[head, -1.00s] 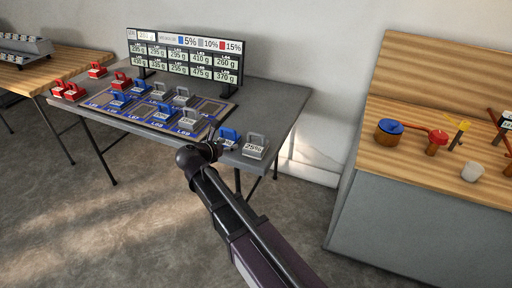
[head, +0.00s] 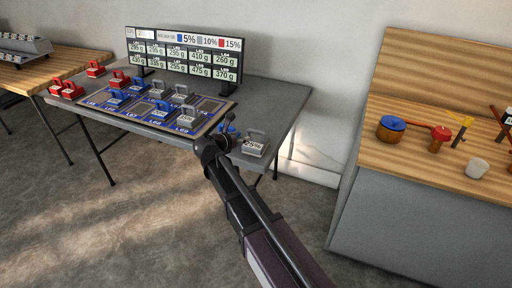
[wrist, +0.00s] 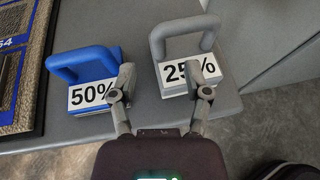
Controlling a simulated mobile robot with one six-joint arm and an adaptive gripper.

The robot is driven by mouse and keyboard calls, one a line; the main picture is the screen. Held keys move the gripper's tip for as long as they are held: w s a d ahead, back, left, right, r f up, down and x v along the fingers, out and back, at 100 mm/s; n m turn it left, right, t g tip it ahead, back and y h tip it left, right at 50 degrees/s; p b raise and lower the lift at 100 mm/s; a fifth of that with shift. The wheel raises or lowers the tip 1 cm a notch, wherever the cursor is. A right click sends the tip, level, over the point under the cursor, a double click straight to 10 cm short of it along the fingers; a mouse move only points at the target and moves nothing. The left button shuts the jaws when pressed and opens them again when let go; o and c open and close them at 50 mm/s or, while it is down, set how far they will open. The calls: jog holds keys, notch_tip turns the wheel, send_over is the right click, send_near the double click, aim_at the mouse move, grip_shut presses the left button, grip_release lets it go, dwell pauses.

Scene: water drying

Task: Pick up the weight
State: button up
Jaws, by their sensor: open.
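A grey weight with a loop handle and a 25% label (wrist: 182,73) stands near the table's right front corner. It also shows in the head view (head: 255,147). A blue weight with a 50% label (wrist: 93,75) stands to its left; in the head view it is mostly hidden behind my gripper (head: 228,140). In the wrist view my gripper (wrist: 162,80) is open and empty. Its left finger overlaps the blue weight's right edge, and its right finger overlaps the 25% label. I cannot tell whether the fingers touch either weight.
A mat with marked squares (head: 212,107) holds several blue and grey weights. Several red weights (head: 96,69) stand at the left. A board with gram readings (head: 185,55) stands behind. The grey table (head: 283,98) has bare room at its right. A wooden counter (head: 400,165) stands further right.

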aim_at(248, 134)
jog(key=shift+w+d+f, duration=0.1)
jog(key=shift+w+d, duration=0.05)
jog(key=shift+w, duration=0.15)
jog(key=shift+b+x, duration=1)
jog(key=shift+x, duration=1.65)
grip_shut()
